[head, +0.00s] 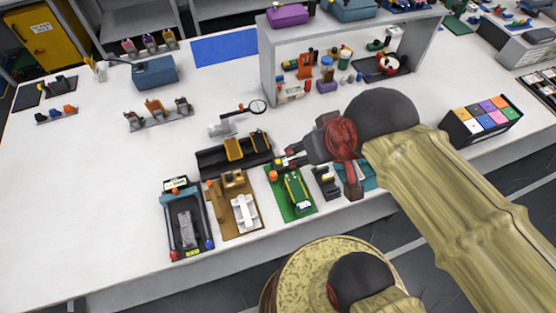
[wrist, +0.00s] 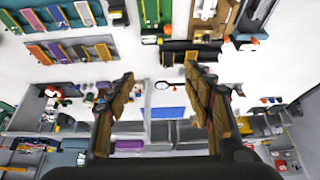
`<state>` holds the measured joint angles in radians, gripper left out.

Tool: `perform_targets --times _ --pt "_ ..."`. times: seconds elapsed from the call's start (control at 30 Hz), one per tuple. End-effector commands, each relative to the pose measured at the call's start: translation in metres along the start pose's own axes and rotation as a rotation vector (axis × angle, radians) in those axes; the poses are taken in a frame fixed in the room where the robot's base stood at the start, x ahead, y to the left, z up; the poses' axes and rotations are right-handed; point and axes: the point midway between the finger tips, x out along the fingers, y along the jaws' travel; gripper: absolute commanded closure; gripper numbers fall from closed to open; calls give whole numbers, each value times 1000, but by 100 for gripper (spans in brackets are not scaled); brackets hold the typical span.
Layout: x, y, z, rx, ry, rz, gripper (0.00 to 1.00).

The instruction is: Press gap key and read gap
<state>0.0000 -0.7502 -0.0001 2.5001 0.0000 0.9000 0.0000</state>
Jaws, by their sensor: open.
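A black device (head: 187,225) lies at the front left of the bench. It has a small lit display (head: 176,184) at its back end, a grey flat piece in its bed, and a red knob (head: 174,254) and a blue knob (head: 208,244) at its front corners. I cannot tell which part is the gap key, and the display is too small to read. My gripper (head: 279,162) is open and empty above the bench, right of the device, near the green board (head: 293,192). Its two spread fingers show in the wrist view (wrist: 164,90), with nothing between them.
A tan fixture (head: 252,222) stands between the device and the green board. A dark tray (head: 215,165) with yellow parts lies behind them. A grey shelf (head: 268,75) rises at the back.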

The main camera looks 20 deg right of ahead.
Motion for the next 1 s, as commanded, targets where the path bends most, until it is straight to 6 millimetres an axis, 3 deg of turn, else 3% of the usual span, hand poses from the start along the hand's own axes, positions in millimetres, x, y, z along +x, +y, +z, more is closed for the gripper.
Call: perform_targets --times 1.0 --pt "0 0 0 0 0 0 100"
